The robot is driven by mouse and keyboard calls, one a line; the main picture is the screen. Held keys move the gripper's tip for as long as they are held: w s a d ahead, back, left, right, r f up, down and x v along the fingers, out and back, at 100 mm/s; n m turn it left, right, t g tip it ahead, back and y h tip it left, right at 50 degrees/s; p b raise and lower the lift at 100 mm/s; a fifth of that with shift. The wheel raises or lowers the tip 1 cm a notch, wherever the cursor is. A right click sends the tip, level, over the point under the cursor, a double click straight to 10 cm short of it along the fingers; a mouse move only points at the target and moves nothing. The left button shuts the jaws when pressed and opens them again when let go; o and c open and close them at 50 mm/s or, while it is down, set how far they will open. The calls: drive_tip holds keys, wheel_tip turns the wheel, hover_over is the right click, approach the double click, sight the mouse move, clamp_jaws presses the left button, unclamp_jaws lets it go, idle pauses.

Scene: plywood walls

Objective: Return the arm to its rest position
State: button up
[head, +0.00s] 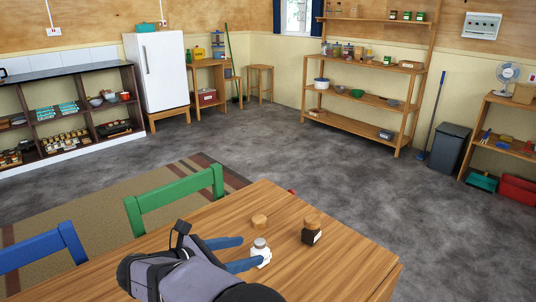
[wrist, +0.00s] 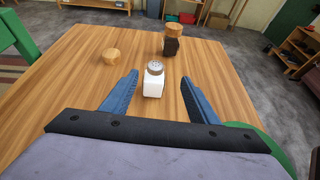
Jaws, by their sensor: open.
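My gripper (head: 243,253) is low over the wooden table (head: 345,265), with its two blue fingers spread apart. In the wrist view, my gripper (wrist: 160,92) has a white shaker with a grey top (wrist: 154,82) standing upright between the fingers, with a gap on each side. The shaker also shows in the head view (head: 261,252), partly covered by a finger. The gripper is open and holds nothing.
A dark jar with a wooden lid (head: 311,232) and a round wooden piece (head: 260,221) stand beyond the shaker. A green chair (head: 175,190) and a blue chair (head: 40,250) are at the table's left side. The table's right part is clear.

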drive_tip(key=s+d+r+m+g+y+p, duration=0.1)
drive_tip(key=s+d+r+m+g+p, duration=0.15)
drive_tip(key=d, duration=0.35)
drive_tip(key=s+d+r+m+g+p, duration=0.1)
drive_tip(key=d+m+g+p, duration=0.15)
drive_tip(key=d+p, duration=0.2)
drive_tip(key=s+d+r+m+g+y+p, duration=0.1)
drive_tip(key=s+d+m+g+p, duration=0.15)
drive_tip(key=d, duration=0.45)
drive_tip(key=s+d+r+m+y+p, duration=0.1)
drive_tip(key=s+d+m+y+p, duration=0.1)
drive_tip(key=s+m+p, duration=0.2)
drive_tip(key=s+d+r+m+g+y+p, duration=0.1)
drive_tip(key=s+d+r+m+y+p, duration=0.1)
drive_tip(key=s+m, duration=0.4)
drive_tip(key=s+d+r+m+g+y+p, duration=0.1)
drive_tip(key=s+d+m+y+p, duration=0.1)
drive_tip(key=s+m+p, duration=0.4)
drive_tip(key=m+y, duration=0.1)
drive_tip(key=m, duration=0.2)
drive_tip(key=shift+d+r+y, duration=0.2)
drive_tip(key=shift+r+y, duration=0.05)
drive_tip(key=shift+y, duration=0.05)
